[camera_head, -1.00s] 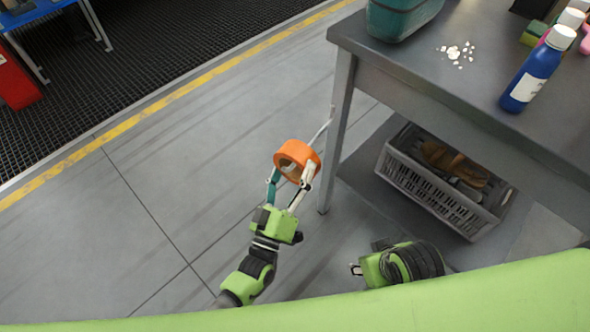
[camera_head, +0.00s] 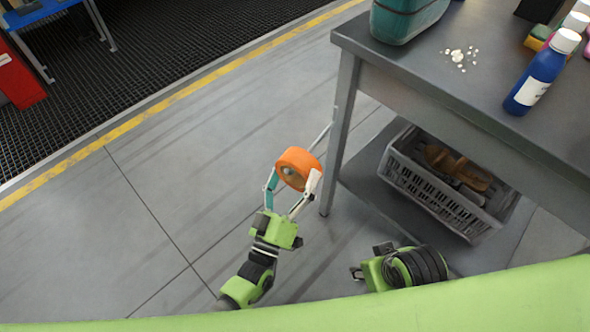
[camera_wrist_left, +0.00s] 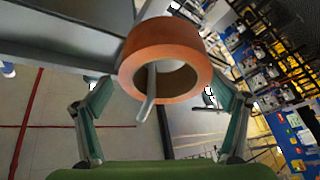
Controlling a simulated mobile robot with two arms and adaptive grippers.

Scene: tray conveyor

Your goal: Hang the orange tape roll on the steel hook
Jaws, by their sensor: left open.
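The orange tape roll (camera_head: 297,160) is beside the table's left leg. In the left wrist view, the roll (camera_wrist_left: 200,72) has the steel hook (camera_wrist_left: 151,85) passing through its hole, with the hook's tip showing in front of the opening. In the head view the hook's thin rod (camera_head: 322,137) runs from the table leg to behind the roll. My left gripper (camera_head: 292,187) is open, with one finger on either side of the roll; in the wrist view gaps show between the roll and the fingers (camera_wrist_left: 163,92). My right gripper (camera_head: 358,272) is low, partly hidden, its jaws unclear.
The grey table (camera_head: 440,95) carries a teal bin (camera_head: 405,22), a blue bottle (camera_head: 537,76) and small white pieces (camera_head: 459,56). A grey crate (camera_head: 436,200) sits on the lower shelf. The floor left of my left arm is clear.

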